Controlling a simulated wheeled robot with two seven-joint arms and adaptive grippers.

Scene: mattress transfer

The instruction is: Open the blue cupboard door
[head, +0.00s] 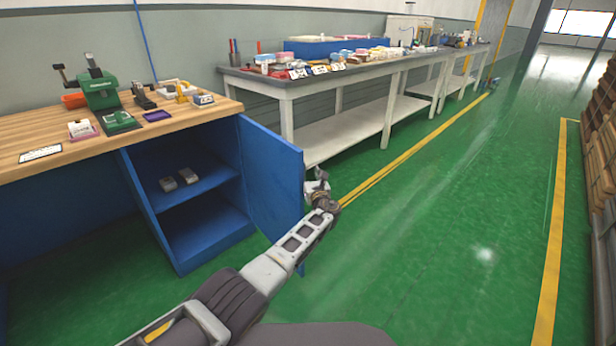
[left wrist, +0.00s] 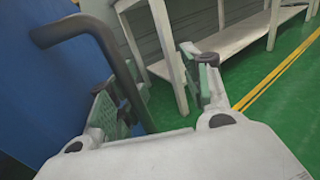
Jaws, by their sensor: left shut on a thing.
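The blue cupboard (head: 183,262) stands under the wooden worktop, and its inside shows. Its blue door (head: 272,180) is swung well out to the right; the door also fills the left of the left wrist view (left wrist: 40,95). The dark bar handle (left wrist: 118,70) curves from the door towards my left gripper. My left gripper (head: 318,186) is at the outer side of the door, near its free edge, and is shut on the handle. The handle is hidden behind the door and gripper in the head view. My right gripper is out of view.
Two small grey items (head: 178,181) lie on the cupboard shelf. The wooden worktop (head: 50,130) carries a green press (head: 98,88) and small boxes. A long grey table (head: 300,85) stands behind the door, close to it.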

